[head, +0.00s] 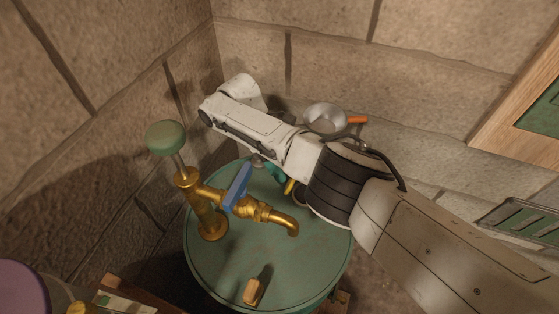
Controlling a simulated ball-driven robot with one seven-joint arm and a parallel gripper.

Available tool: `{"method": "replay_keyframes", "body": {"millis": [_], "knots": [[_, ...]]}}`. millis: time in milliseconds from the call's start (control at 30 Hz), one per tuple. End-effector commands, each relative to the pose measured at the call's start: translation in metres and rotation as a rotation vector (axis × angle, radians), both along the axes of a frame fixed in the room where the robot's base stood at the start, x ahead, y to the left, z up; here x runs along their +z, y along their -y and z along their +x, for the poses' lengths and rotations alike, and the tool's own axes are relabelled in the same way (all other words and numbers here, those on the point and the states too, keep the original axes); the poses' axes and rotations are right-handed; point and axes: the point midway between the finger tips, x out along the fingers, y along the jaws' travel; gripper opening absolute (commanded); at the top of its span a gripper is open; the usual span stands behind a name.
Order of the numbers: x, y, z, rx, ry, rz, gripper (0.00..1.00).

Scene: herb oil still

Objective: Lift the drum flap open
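The green drum (225,268) stands in the lower middle, its round top facing up. A small wooden handle (253,291) sticks up near the front edge of that top. No open gap shows in the top, and I cannot make out the flap's outline. My white arm reaches from the lower right across the back of the drum to the upper left. My gripper's fingers do not show; the arm seems to hide them. The wooden handle is clear of my arm.
A brass tap (262,212) with a blue lever (237,188) rises over the drum top, beside a brass post with a green knob (165,138). A metal pan (322,117) with an orange handle lies behind my arm. Stone walls close in the back and left.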

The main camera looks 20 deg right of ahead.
Motion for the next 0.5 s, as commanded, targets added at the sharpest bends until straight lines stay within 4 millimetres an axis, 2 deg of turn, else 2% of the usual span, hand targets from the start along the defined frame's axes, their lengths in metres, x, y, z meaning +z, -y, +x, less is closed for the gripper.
{"method": "replay_keyframes", "body": {"millis": [167,433,500], "knots": [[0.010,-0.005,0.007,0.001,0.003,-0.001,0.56],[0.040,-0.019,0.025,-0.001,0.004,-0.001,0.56],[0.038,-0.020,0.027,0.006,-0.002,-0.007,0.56]]}}
